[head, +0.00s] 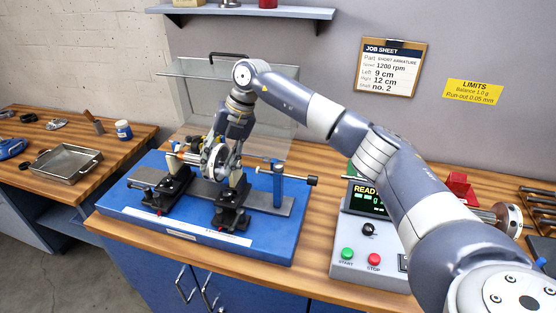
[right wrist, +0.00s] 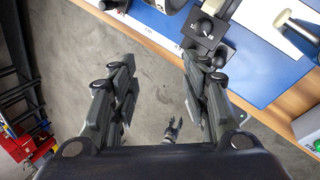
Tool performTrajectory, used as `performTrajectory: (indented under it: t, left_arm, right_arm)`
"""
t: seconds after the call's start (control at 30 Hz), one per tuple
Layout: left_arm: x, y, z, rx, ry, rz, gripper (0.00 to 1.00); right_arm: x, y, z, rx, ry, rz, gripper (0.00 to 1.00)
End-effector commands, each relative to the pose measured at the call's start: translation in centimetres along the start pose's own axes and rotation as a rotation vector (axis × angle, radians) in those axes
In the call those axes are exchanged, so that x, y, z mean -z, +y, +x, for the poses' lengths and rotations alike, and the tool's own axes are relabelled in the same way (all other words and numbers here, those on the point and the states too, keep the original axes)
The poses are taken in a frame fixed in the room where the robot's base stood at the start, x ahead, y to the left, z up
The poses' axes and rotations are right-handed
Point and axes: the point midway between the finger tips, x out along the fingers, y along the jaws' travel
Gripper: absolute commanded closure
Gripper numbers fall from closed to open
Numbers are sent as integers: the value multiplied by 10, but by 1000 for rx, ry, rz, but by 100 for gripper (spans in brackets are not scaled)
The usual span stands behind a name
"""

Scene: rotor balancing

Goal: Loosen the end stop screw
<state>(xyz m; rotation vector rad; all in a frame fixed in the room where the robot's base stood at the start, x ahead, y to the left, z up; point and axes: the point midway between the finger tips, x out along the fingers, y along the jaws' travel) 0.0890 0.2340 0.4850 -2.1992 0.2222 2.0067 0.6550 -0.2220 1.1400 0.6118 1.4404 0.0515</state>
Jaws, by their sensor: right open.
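The balancing stand has a blue base (head: 200,238) on the wooden bench. At its right end stands a blue end-stop post (head: 278,186). A horizontal screw with a dark knob (head: 312,181) sticks out to the right of the post.
A control box (head: 352,255) with start and stop buttons stands right of the stand. A clear guard (head: 205,68) is raised behind it. A metal tray (head: 66,164) lies on the left bench. Bare bench lies between stand and box.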

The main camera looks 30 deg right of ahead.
Motion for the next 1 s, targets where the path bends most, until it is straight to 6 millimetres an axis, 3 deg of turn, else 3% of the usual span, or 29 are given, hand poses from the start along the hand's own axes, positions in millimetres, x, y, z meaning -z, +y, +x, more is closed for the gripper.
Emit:
performTrajectory:
  t: [0.03, 0.1, 0.2, 0.37, 0.53, 1.0]
  left_arm:
    - [1, 0, 0, 0, 1, 0, 60]
    - [1, 0, 0, 0, 2, 0, 60]
    - [1, 0, 0, 0, 2, 0, 60]
    - [1, 0, -1, 0, 2, 0, 60]
    - [2, 0, -8, 0, 2, 0, 60]
    - [3, -1, -34, 0, 0, -1, 60]
  right_arm:
    - [-13, -27, -28, 100, -24, 53, 57]
    - [-22, -60, -59, 220, -40, 127, 57]
    - [-26, -93, -95, 340, -54, 217, 57]
    - [-25, -118, -122, 427, -59, 291, 57]
    - [-23, -128, -109, 440, -55, 300, 57]
    - [-23, -160, -37, 435, -56, 297, 57]
